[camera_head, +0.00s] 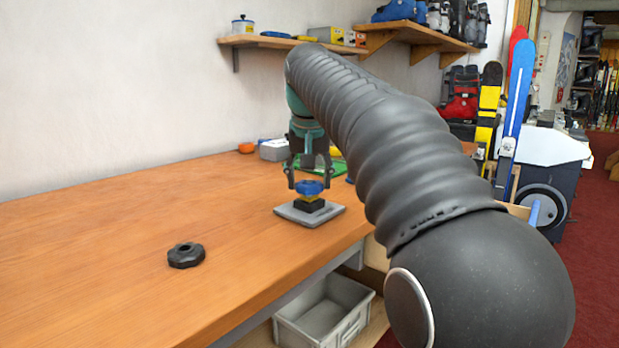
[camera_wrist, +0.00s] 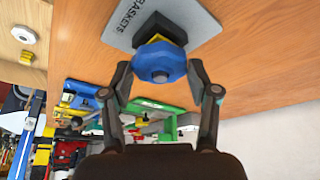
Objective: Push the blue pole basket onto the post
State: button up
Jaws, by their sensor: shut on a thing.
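The blue pole basket (camera_head: 309,187) sits between the fingertips of my gripper (camera_head: 309,182), which is shut on it from both sides. In the wrist view the blue basket (camera_wrist: 160,58) shows face-on, with a dark round spot at its middle; I cannot tell whether that is the hole or the post's tip. Directly below it are a yellow layer (camera_head: 311,198) and a black block (camera_head: 308,206), on a grey plate (camera_head: 290,214) lettered "BASKETS" (camera_wrist: 122,28). The post itself is hidden, so how far the basket is down on it cannot be told.
A black ring-shaped basket (camera_head: 185,255) lies on the wooden bench (camera_head: 110,225) to the left, with clear room around it. A grey bin (camera_head: 322,315) stands below the bench edge.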

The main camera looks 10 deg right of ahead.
aim_at(309, 180)
jog(key=shift+f+b, duration=0.5)
jog(key=shift+f, duration=0.3)
dwell(0.5)
jog(key=o, duration=1.1)
jog(key=shift+c, duration=0.2)
jog(key=shift+o, duration=1)
jog(key=shift+r, duration=0.15)
notch_tip(309, 180, up, 5)
jog(key=p, duration=0.4)
jog(key=shift+p, duration=0.3)
notch_tip(309, 180, up, 6)
jog(key=shift+r, duration=0.15)
